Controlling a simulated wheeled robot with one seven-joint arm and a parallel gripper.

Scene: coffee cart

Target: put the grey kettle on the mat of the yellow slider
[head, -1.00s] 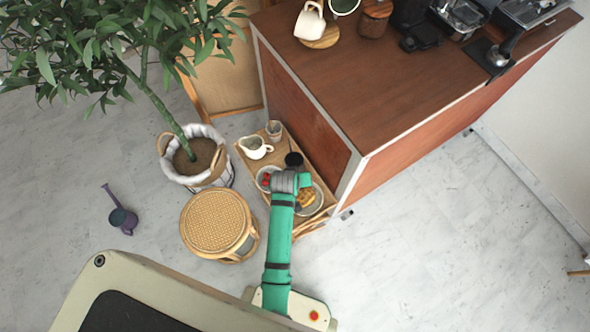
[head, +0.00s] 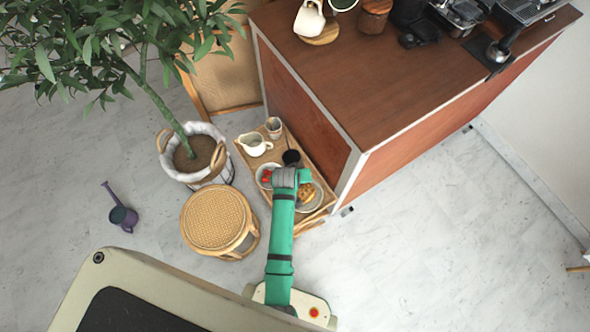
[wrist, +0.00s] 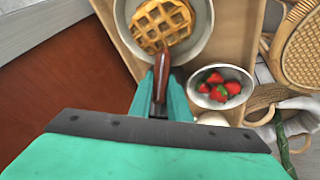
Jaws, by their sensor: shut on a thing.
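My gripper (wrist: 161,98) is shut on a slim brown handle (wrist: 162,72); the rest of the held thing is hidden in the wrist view. In the head view my gripper (head: 304,176) is over a wooden tray stand (head: 303,151), beside the counter. A dark round thing (head: 291,157) shows just beyond the gripper; I cannot tell whether it belongs to the handle. I cannot make out a grey kettle, a yellow slider or its mat in either view.
The tray bears a waffle plate (wrist: 204,20), a strawberry bowl (wrist: 238,75), a white jug (head: 254,145) and a small cup (head: 273,127). The counter (head: 370,90) rises at right. A woven stool (head: 217,218) and potted plant (head: 203,150) stand left. Floor lies clear at lower right.

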